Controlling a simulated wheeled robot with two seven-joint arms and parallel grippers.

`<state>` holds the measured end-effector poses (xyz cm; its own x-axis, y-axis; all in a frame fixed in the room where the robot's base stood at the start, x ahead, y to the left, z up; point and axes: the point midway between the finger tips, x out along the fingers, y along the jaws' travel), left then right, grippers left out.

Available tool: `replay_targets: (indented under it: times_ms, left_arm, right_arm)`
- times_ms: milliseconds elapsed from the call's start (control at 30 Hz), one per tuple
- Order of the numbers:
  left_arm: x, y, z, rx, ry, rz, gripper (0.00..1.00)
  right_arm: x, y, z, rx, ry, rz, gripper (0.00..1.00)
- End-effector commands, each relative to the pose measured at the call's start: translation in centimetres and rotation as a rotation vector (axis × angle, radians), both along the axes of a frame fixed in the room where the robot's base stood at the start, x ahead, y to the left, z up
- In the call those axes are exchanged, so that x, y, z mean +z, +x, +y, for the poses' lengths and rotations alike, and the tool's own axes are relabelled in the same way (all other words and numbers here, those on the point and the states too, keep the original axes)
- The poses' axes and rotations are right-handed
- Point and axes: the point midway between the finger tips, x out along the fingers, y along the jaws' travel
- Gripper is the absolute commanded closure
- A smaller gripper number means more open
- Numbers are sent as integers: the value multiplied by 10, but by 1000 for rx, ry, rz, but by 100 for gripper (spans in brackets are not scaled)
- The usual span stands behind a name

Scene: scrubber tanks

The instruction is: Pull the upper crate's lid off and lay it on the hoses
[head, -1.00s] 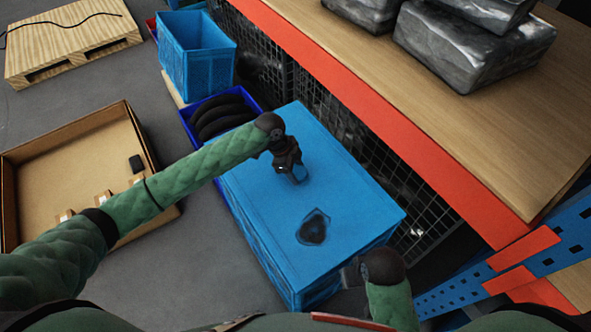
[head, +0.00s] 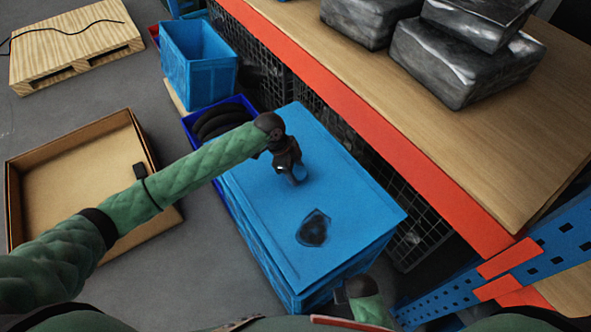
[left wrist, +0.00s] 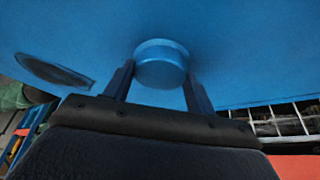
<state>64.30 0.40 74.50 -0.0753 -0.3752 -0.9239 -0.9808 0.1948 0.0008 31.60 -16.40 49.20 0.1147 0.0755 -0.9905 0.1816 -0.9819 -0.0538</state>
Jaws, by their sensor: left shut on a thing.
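The upper crate (head: 262,245) is a blue ribbed box whose flat blue lid (head: 350,200) covers its top. A dark irregular patch (head: 313,230) shows on the lid. My left gripper (head: 298,174) points down at the far part of the lid. In the left wrist view, its fingers are shut around a round blue knob (left wrist: 161,66) on the lid. The black hoses (head: 215,124) lie curved in a dark blue bin (head: 188,118) just beyond the crate, partly hidden by my left arm. My right gripper (head: 341,294) is low by the crate's near corner, its jaws unclear.
An open blue crate (head: 197,68) stands beyond the hose bin. A shelf (head: 480,140) with an orange edge and wrapped packages (head: 462,65) runs along the right, above wire mesh. An open cardboard box (head: 70,170) and a wooden pallet (head: 75,45) are on the floor at left.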

Motion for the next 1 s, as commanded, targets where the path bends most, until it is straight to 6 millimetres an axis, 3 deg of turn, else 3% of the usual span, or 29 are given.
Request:
replay_targets:
  times_ms: [1000]
  left_arm:
    - [14,0,0,-1,-1,-1,74]
  right_arm:
    - [4,-1,-1,0,-1,0,64]
